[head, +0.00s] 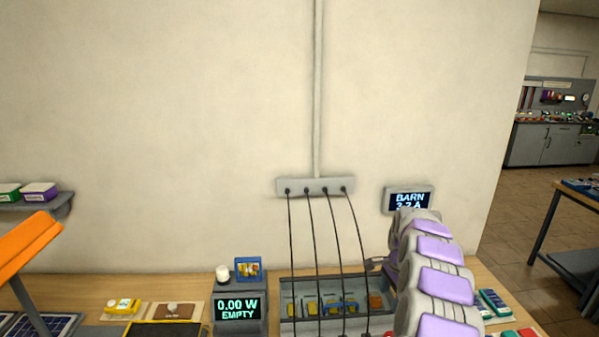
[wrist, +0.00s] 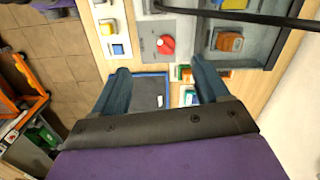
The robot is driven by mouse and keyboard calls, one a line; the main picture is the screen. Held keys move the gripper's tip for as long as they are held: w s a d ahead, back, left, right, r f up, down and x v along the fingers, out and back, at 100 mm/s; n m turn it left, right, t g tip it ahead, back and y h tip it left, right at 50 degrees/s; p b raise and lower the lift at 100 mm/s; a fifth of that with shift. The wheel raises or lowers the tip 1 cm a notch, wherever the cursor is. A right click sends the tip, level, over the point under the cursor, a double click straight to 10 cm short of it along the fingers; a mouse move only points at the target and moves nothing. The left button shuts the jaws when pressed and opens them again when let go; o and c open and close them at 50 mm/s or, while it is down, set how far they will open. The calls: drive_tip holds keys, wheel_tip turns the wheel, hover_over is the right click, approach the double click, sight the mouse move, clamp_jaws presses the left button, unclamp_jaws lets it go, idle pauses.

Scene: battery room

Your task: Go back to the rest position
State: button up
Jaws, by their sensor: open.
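My gripper (wrist: 160,66) is open in the wrist view, its two dark blue fingers spread wide with nothing held between them. Past the fingers lies a dark blue-edged tray (wrist: 150,92) on the wooden bench. In the head view my purple and grey arm reaches forward over the right part of the bench (head: 165,284). The gripper itself is mostly hidden there behind the arm links.
A grey panel with a red knob (wrist: 166,44) and an orange block (wrist: 230,42) lie close past the fingertips. Black cables hang from a wall strip (head: 316,186) to a grey tray (head: 290,282). A display reads "0.00 W EMPTY" (head: 238,309). A wall display (head: 408,199) is near my arm.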

drive_tip(key=s+a+r+n+b, duration=0.2)
drive_tip(key=s+a+r+n, duration=0.25)
drive_tip(key=s+a, duration=0.4)
drive_tip(key=s+a+r+n+b, duration=0.3)
drive_tip(key=s+a+r+n, duration=0.15)
drive_tip(key=s, duration=0.75)
drive_tip(key=s+a+f+n+g+b, duration=0.1)
drive_tip(key=s+f+n+b, duration=0.1)
drive_tip(key=s, duration=1.2)
drive_tip(key=s+a+f+n+b, duration=0.2)
drive_tip(key=s+f+n, duration=0.2)
drive_tip(key=s, duration=1)
drive_tip(key=shift+f+n+g, duration=0.3)
drive_tip(key=shift+n+g, duration=0.1)
drive_tip(key=shift+n, duration=0.1)
